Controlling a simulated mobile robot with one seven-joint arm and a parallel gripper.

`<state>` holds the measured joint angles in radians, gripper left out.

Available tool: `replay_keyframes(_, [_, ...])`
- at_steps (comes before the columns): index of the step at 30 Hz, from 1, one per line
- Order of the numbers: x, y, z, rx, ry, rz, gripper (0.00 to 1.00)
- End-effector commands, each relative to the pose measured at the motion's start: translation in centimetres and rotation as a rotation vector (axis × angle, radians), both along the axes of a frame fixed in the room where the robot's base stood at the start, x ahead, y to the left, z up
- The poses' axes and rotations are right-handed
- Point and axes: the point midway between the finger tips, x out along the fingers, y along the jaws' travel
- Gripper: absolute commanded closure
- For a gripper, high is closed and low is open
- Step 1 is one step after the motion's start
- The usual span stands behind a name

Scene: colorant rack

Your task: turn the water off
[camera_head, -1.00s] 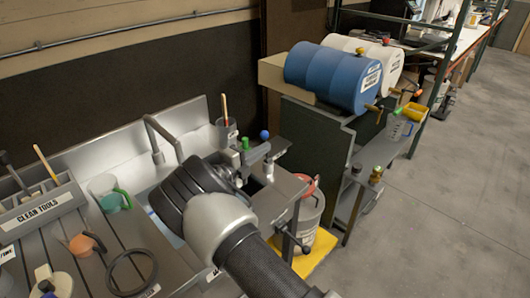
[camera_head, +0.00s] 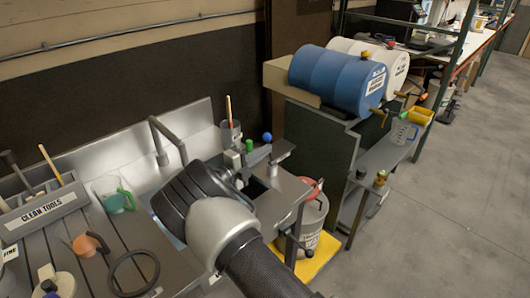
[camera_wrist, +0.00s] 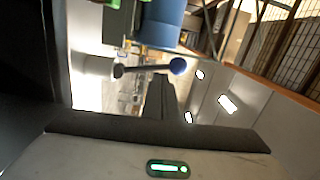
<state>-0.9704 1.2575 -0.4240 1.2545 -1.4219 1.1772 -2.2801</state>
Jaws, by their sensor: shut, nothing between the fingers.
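A grey bent spout (camera_head: 166,137) rises at the back of the metal sink. To its right is a valve with a blue ball knob (camera_head: 267,137) and a green knob (camera_head: 249,145). The blue ball also shows in the wrist view (camera_wrist: 178,66), at the end of a short dark lever. My gripper (camera_wrist: 160,85) is shut and empty, and appears just below the lever in the wrist view. I cannot tell whether it touches the lever. In the head view my wrist hides most of the gripper and much of the basin. No water stream is clearly visible.
A clean-tools caddy (camera_head: 45,207), a clear cup with a green handle (camera_head: 113,194) and a black ring (camera_head: 133,272) are on the left counter. A cup with a brush (camera_head: 230,132) stands behind the valve.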

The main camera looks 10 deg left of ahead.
Motion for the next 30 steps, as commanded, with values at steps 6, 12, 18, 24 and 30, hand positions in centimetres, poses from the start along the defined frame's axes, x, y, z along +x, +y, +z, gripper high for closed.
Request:
replay_keyframes(6, [-3.8, 2.8, -0.1, 0.002, 0.004, 0.004, 1.00])
replay_keyframes(12, [-8.0, 5.6, -0.2, 0.002, 0.004, 0.003, 1.00])
replay_keyframes(18, [-11.5, 8.0, -0.2, 0.001, 0.004, 0.001, 1.00])
replay_keyframes(24, [-13.5, 9.3, -0.2, 0.000, 0.004, -0.001, 1.00])
replay_keyframes(30, [-13.9, 9.6, -0.2, 0.001, 0.004, -0.002, 1.00])
